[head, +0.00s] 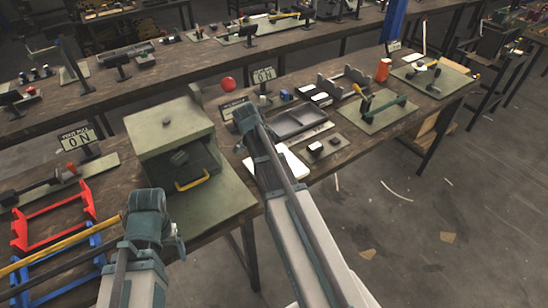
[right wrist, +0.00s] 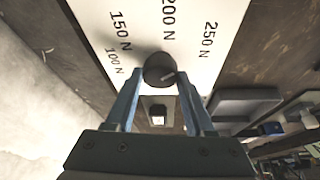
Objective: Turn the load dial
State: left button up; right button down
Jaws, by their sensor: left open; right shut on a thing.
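In the right wrist view a dark round dial knob (right wrist: 159,68) stands on a white scale plate (right wrist: 190,30) marked 100 N, 150 N, 200 N and 250 N. A pale mark shows on the knob's right side; I cannot tell exactly which value it points to. My right gripper (right wrist: 160,84) is shut on the knob, one finger on each side. In the head view my right arm hides the knob and part of a white plate (head: 292,163). My left gripper (head: 176,240) is open and empty, in front of the green cabinet.
A green cabinet (head: 165,122) with a yellow-handled drawer (head: 191,181) stands left of my right arm. A grey tray (head: 303,119) lies beside the white plate. Red (head: 55,215) and blue (head: 65,262) racks lie at left. An orange container (head: 383,70) stands further right. Open floor lies at right.

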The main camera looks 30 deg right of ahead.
jog(key=shift+m, duration=0.6)
jog(key=shift+g, duration=0.3)
jog(key=shift+c, duration=1.3)
grip_release()
jog(key=shift+a+r+p, duration=0.1)
jog(key=shift+r+p, duration=0.15)
jog(key=shift+p, duration=0.05)
jog(key=shift+a+r+p, duration=0.2)
jog(key=shift+r+p, duration=0.3)
jog(key=a, duration=0.4)
jog(key=w+a, duration=0.1)
jog(key=a, duration=0.2)
jog(key=w+a, duration=0.1)
jog(key=a, duration=0.3)
jog(key=shift+w+a+f+b, duration=0.25)
jog(key=shift+a+b, duration=0.05)
jog(key=shift+a, duration=0.05)
